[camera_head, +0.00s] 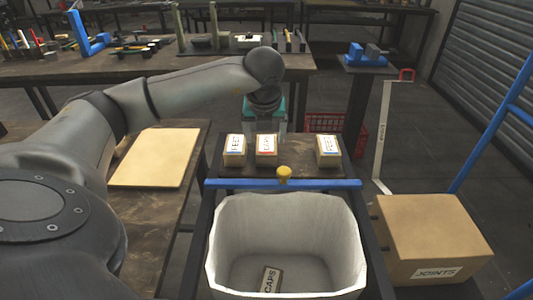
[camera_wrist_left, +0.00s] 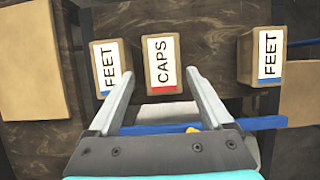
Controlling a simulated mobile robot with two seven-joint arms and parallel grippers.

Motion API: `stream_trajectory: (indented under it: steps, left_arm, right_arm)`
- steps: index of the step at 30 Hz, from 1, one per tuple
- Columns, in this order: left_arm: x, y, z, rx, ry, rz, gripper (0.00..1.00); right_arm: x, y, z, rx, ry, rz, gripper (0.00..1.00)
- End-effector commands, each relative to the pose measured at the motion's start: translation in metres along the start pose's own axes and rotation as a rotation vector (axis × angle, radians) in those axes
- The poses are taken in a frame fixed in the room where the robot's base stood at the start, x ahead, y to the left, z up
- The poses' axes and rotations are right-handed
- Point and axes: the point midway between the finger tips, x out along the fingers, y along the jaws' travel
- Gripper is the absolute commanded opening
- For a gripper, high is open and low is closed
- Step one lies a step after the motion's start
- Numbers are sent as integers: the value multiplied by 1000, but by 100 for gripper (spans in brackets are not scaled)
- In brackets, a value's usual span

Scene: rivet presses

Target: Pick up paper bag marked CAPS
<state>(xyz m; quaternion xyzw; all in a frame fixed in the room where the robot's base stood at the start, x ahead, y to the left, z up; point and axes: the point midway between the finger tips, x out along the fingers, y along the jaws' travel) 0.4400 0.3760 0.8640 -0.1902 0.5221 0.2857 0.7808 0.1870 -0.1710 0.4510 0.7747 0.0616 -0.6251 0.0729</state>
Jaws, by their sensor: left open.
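The paper bag marked CAPS (camera_head: 266,150) stands in the middle of three small bags on a dark table. It has a white label with a red stripe, and it shows in the left wrist view (camera_wrist_left: 163,63). My left gripper (camera_wrist_left: 158,74) is open and empty, its two fingers pointing toward the CAPS bag with the bag's lower end between the tips in the picture. I cannot tell whether they touch it. In the head view its teal body is above and behind the bags, the fingers largely hidden. My right gripper is not in view.
A bag marked FEET (camera_head: 235,150) stands close left of the CAPS bag; another FEET bag (camera_head: 328,151) is farther right. A JOINTS box (camera_head: 430,225) is at right.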

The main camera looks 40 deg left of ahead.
Motion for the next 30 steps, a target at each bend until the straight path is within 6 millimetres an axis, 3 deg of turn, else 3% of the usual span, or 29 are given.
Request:
stream_trajectory:
  steps: [7,21,30]
  left_arm:
    - [11,-1,0,-1,1,-2,84]
    - [52,-4,1,-1,1,-1,84]
    - [54,-4,1,1,0,-1,84]
  right_arm:
    - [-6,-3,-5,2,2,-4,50]
    - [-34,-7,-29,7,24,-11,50]
    - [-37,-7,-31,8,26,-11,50]
